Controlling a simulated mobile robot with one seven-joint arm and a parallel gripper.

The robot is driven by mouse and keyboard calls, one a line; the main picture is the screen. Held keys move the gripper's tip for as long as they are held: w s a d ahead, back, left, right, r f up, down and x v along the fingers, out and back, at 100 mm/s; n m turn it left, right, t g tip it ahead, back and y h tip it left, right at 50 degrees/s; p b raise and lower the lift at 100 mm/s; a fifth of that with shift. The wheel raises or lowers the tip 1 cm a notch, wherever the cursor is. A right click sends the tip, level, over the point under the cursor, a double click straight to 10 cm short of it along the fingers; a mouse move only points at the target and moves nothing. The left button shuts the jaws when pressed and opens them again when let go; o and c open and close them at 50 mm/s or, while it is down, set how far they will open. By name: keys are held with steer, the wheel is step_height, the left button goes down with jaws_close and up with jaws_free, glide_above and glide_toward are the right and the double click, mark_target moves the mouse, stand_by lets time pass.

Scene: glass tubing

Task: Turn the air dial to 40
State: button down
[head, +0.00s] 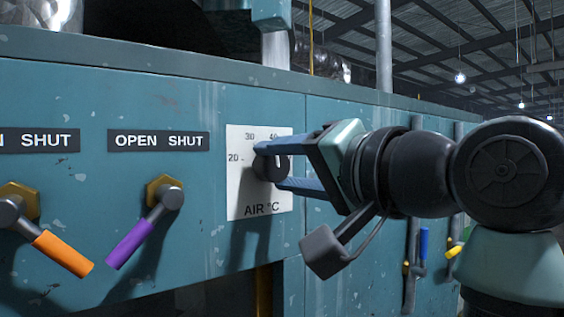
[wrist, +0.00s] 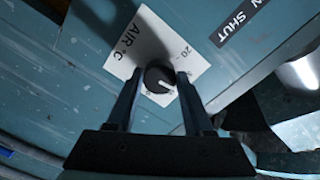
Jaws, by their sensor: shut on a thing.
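The air dial is a round black knob (head: 270,170) with a white pointer mark, set on a white scale plate (head: 243,194) lettered AIR °C. In the head view, 20 shows at its left, 30 above left, and 40 above; the plate's right part is hidden by my gripper. My gripper (head: 269,167) is shut on the knob, one finger above and one below. In the wrist view, the fingers (wrist: 159,82) flank the knob (wrist: 157,78). The white mark points roughly toward the scale's upper part; I cannot read its exact value.
To the left are a valve lever with a purple grip (head: 130,245) and one with an orange grip (head: 63,254), under OPEN SHUT labels (head: 158,141). Blue (head: 424,243) and yellow (head: 453,250) handles are at the right, beyond my arm.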

steer(key=m, duration=0.6)
steer(key=shift+m, duration=0.4)
stand_by(0.4)
steer(key=shift+c, duration=1.4)
jaws_free()
